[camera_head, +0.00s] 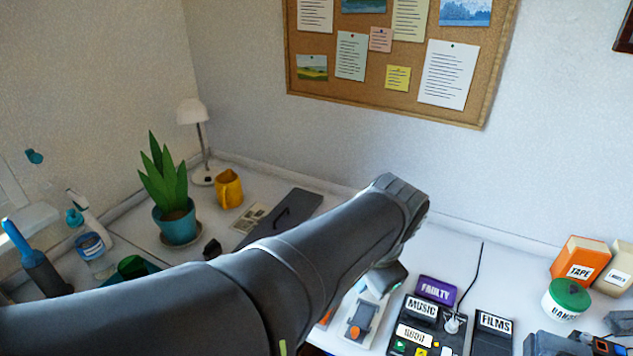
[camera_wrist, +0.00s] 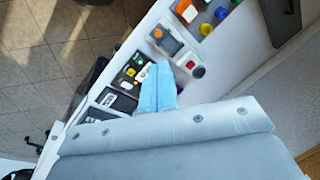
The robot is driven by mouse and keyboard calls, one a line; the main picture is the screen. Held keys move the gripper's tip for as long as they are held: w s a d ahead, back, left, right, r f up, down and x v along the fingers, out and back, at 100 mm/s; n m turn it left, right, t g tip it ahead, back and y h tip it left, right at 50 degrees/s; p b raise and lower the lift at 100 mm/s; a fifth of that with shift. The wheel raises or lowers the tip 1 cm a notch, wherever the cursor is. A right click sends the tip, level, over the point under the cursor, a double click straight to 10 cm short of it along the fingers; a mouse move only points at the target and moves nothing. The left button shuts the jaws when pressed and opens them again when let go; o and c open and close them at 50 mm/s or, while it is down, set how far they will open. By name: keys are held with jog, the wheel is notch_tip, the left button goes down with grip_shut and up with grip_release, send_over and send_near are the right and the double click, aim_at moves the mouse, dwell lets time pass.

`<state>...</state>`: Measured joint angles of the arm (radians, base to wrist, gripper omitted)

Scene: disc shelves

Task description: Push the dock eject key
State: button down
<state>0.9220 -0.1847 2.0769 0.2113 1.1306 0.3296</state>
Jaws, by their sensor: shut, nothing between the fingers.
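The dock appears to be the black unit (camera_head: 407,341) at the bottom of the head view, with labelled slots and small green, yellow and white keys along its front. Which key is eject is too small to read. In the wrist view, the dock (camera_wrist: 118,86) lies left of my gripper (camera_wrist: 158,76), with yellow and green keys (camera_wrist: 138,58) near the fingertips. My light blue fingers are shut together and empty. I cannot tell whether they touch a key. In the head view my arm hides most of the gripper.
A purple FAULTY box (camera_head: 436,290) and a FILMS box (camera_head: 491,328) stand beside the dock. A grey device with an orange button (camera_head: 355,332) is to its left. A black cord ends at a white plug (camera_head: 452,323). A green-lidded tub (camera_head: 567,299) is at right.

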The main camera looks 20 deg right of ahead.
jog(key=d+f+m+t+y, duration=0.2)
jog(key=d+f+m+t, duration=0.25)
jog(key=d+f, duration=0.35)
jog(key=m+t+h, duration=0.2)
jog(key=m+h, duration=0.1)
jog(key=m, duration=0.5)
send_over(427, 351)
jog(key=s+a, duration=0.1)
jog(key=a, duration=0.1)
notch_tip(427, 351, down, 10)
jog(key=shift+d, duration=0.2)
jog(key=shift+s, duration=0.1)
jog(key=shift+f, duration=4.4)
jog(key=shift+f, duration=0.1)
jog(key=shift+f, duration=0.3)
